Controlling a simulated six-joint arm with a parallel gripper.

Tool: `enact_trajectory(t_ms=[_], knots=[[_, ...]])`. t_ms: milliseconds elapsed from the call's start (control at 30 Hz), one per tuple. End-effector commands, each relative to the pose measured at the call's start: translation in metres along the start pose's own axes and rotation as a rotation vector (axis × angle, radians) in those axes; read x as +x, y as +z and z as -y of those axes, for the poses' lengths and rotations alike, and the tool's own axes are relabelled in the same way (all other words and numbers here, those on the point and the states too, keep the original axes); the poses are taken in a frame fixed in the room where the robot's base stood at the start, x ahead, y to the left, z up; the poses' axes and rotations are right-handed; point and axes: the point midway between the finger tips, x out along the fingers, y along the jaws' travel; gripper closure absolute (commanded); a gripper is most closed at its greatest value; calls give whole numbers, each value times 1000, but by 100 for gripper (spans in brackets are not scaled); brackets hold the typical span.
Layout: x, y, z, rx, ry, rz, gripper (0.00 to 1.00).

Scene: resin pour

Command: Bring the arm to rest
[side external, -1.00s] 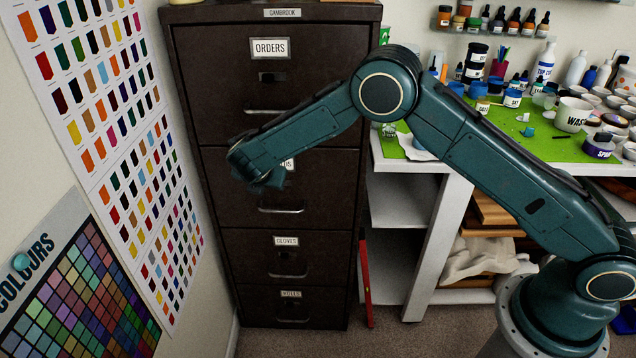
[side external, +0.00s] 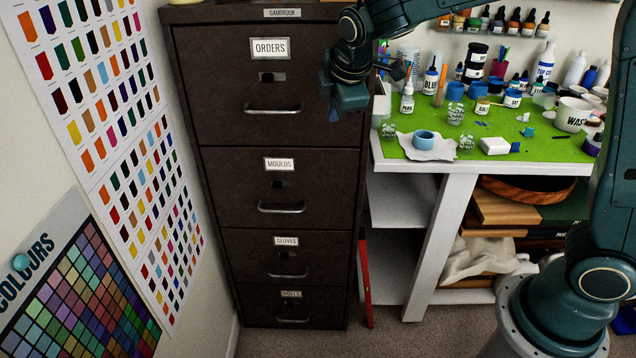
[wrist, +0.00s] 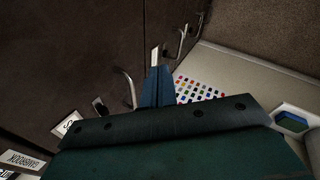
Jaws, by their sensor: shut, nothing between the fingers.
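My gripper (side external: 348,92) is raised in front of the upper right of the dark filing cabinet (side external: 215,185), near the ORDERS drawer and the left end of the workbench. In the side view its fingers are small and hard to make out. In the wrist view my gripper (wrist: 157,70) shows its teal fingers together with nothing between them. My arm is lifted and folded, with its upper part running out of the top of the side view.
The green-topped workbench (side external: 470,150) at the right holds bottles, cups, small glass jars and a blue ring on paper. Colour charts (side external: 110,140) cover the left wall. A red level (side external: 366,285) leans by the cabinet. The cabinet's drawers are shut.

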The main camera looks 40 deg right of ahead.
Motion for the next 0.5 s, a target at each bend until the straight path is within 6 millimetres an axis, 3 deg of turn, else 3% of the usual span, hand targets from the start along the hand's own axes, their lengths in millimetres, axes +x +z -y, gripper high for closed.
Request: enact_trajectory(t_ms=[100,500], knots=[[-25,20,9,119,-10,-25,100],[-91,77,60,507,-65,-90,100]])
